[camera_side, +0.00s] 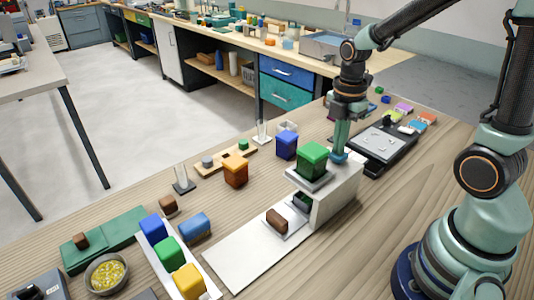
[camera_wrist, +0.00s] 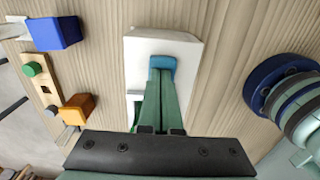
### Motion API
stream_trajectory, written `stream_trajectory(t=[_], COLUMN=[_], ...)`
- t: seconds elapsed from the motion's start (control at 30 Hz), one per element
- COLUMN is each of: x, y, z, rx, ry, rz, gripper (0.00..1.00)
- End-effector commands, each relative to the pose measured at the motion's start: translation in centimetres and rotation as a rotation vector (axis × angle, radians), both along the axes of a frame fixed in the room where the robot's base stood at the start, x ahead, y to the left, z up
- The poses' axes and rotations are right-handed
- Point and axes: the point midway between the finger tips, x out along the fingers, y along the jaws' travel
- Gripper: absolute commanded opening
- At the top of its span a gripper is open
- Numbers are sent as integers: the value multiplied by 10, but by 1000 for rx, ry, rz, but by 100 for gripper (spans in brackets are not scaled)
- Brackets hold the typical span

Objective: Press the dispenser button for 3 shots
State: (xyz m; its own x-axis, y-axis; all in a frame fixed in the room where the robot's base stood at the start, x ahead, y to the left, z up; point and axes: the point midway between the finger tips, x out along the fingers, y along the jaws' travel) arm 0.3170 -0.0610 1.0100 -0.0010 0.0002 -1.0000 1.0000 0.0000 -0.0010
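The white dispenser (camera_side: 338,190) stands on the wooden bench, with a green block (camera_side: 313,158) on the plate at its top front. Its blue button (camera_side: 338,158) is on top behind the block; the button also shows in the wrist view (camera_wrist: 162,62) on the white housing (camera_wrist: 163,46). My gripper (camera_side: 340,149) points down at the button with its green fingers together. In the wrist view the fingertips (camera_wrist: 161,74) overlap the button's near edge. They look at or on the button; I cannot tell whether it is pressed down. A brown block (camera_side: 278,221) lies below the dispenser's front.
A blue block (camera_side: 286,145) and an orange block (camera_side: 235,172) stand left of the dispenser. A white tray (camera_side: 203,295) with coloured blocks is at the front left.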

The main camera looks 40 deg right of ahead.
Motion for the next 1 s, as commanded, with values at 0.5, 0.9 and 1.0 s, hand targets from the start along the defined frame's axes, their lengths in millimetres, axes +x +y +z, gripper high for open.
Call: stream_trajectory(t=[0.5, 0.9, 1.0], x=[4, 4, 4], y=[-1, -1, -1], z=[108, 127, 127], rx=[-3, -2, -2], ry=[-15, -12, -13], rz=[0, 0, 0], gripper=[0, 0, 0])
